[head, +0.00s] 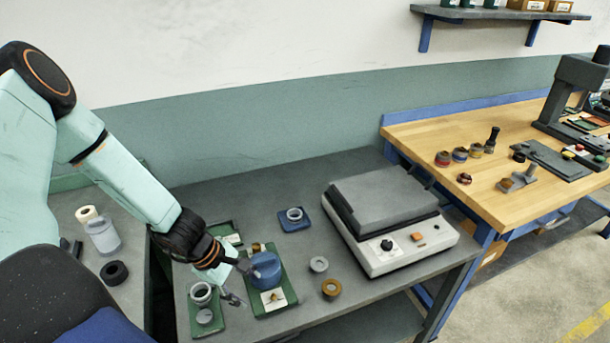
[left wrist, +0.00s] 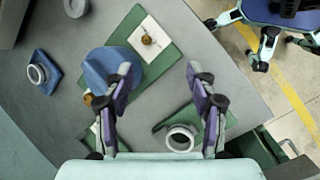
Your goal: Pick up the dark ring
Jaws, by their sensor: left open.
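A dark ring (head: 114,272) lies flat on the grey bench at the left in the head view. It is apart from my left gripper (head: 242,284), which is to its right, over the middle bench beside a blue block. In the left wrist view the fingers of this gripper (left wrist: 160,68) are spread, with nothing held between them. The dark ring does not show clearly in that view. My right gripper is not in view.
The blue block (head: 266,268) stands on a green tray (head: 285,293). A grey ring (head: 201,292) sits on another green tray. A white bottle (head: 103,236) stands behind the dark ring.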

